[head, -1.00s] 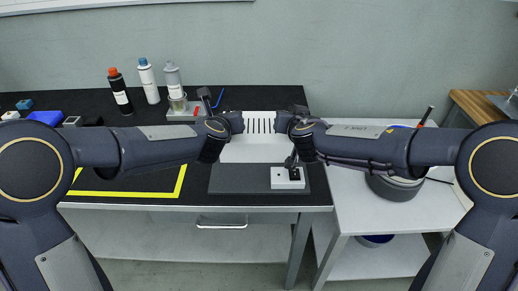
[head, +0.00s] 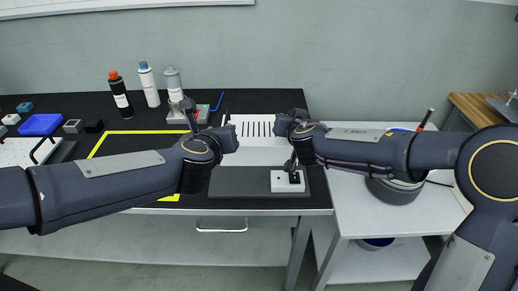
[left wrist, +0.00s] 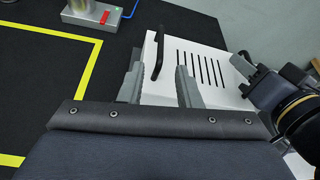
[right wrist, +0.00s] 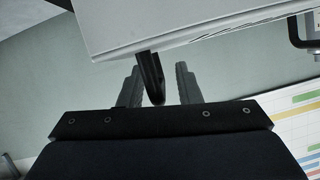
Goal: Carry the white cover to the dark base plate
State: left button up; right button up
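The white cover (head: 258,155) with a row of slots is at the back right of the dark table. It also shows in the left wrist view (left wrist: 215,85). The dark base plate (head: 238,183) lies flat in front of it. My left gripper (left wrist: 160,85) is open, with a black handle (left wrist: 157,57) of the cover between its fingers in that view. My right gripper (right wrist: 158,85) is open around another black handle (right wrist: 152,72). A gap shows beside each handle; I cannot tell whether either finger touches. In the head view my wrists hide both fingertips.
A white block (head: 280,181) with a dark top part sits on the plate's right. Bottles (head: 147,86) and a grey device (head: 183,112) stand back left. Another white panel (head: 18,152) with a black handle lies far left. A white side table (head: 345,205) holds a dark round pot (head: 393,190).

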jog(key=shift+s, duration=0.15)
pick_arm(q)
jog(key=shift+s+a+r, duration=0.1)
jog(key=shift+s+r, duration=0.1)
jog(key=shift+s, duration=0.3)
pick_arm(e)
jog(key=a+v, duration=0.1)
jog(key=v, duration=1)
jog(key=shift+s+d+r, duration=0.2)
jog(key=shift+s+d, duration=0.1)
jog(key=shift+d, duration=0.2)
jog(key=shift+d, duration=0.1)
